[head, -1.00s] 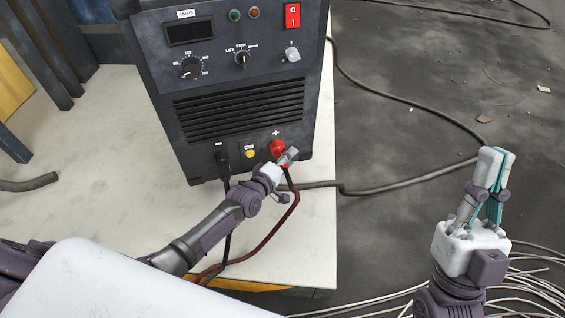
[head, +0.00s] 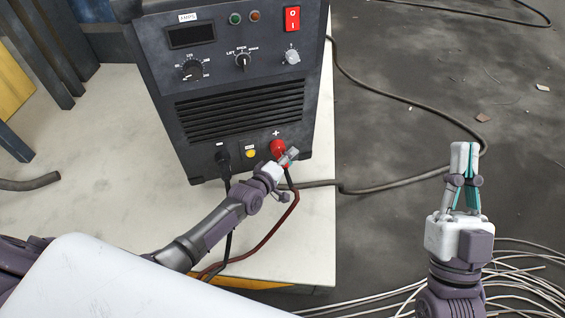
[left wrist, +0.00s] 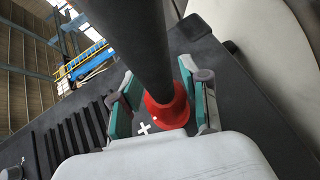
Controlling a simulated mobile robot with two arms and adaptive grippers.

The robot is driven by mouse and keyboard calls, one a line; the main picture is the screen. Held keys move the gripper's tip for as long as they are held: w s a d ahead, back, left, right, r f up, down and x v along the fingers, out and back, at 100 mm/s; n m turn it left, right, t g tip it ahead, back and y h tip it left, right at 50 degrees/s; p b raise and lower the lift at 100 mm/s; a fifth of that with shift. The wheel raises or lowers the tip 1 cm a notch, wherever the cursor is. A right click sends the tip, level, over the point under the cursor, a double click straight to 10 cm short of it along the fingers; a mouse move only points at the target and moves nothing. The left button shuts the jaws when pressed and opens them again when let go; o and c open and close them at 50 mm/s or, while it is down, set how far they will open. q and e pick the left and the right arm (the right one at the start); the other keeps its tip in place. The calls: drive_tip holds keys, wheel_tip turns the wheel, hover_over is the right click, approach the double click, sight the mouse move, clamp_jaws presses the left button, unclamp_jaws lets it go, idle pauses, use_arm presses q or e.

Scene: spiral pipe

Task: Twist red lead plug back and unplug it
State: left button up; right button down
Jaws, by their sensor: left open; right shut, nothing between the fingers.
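The red lead plug (head: 277,147) is in the socket under the plus mark, low on the front of the black welding machine (head: 240,90). Its red lead (head: 285,218) hangs down across the table. My left gripper (head: 287,157) is at the plug, which it partly hides in the head view. In the left wrist view the open fingers (left wrist: 163,105) stand on either side of the red plug (left wrist: 172,116), with the dark lead crossing in front. Whether a finger touches the plug I cannot tell. My right gripper (head: 464,150) is shut and empty, raised to the right, away from the machine.
A black plug (head: 222,158) with its lead and a yellow button (head: 250,153) are left of the red plug. The machine stands on a pale table (head: 90,150). A dark cable (head: 400,183) and pale coiled wires (head: 515,280) lie on the floor at the right.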

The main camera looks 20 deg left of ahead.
drive_tip(key=shift+w+f+g+h+p, duration=1.7)
drive_tip(key=shift+f+g, duration=2.4)
drive_tip(key=shift+f, duration=1.6)
use_arm(q)
drive_tip(key=shift+w+d+f+m+g+y+p, duration=0.15)
drive_tip(key=shift+m+g+y+p, duration=0.6)
drive_tip(key=shift+p, duration=1.15)
drive_tip(key=shift+w+d+r+m+g+y+p, duration=0.15)
drive_tip(key=shift+m+g+y+p, duration=0.3)
drive_tip(key=shift+g+p, duration=1)
use_arm(e)
drive_tip(key=s+d+f+g+h, duration=0.1)
drive_tip(key=s+d+f+g, duration=0.2)
drive_tip(key=s+f+g, duration=0.4)
drive_tip(key=s+d+f+m+g+h, duration=0.1)
drive_tip(key=s+d+f+g+h, duration=0.1)
drive_tip(key=s+d+f+g, duration=0.2)
drive_tip(key=shift+s+f+g+p, duration=0.45)
drive_tip(key=shift+s+f+g, duration=0.95)
drive_tip(key=shift+s+f, duration=0.55)
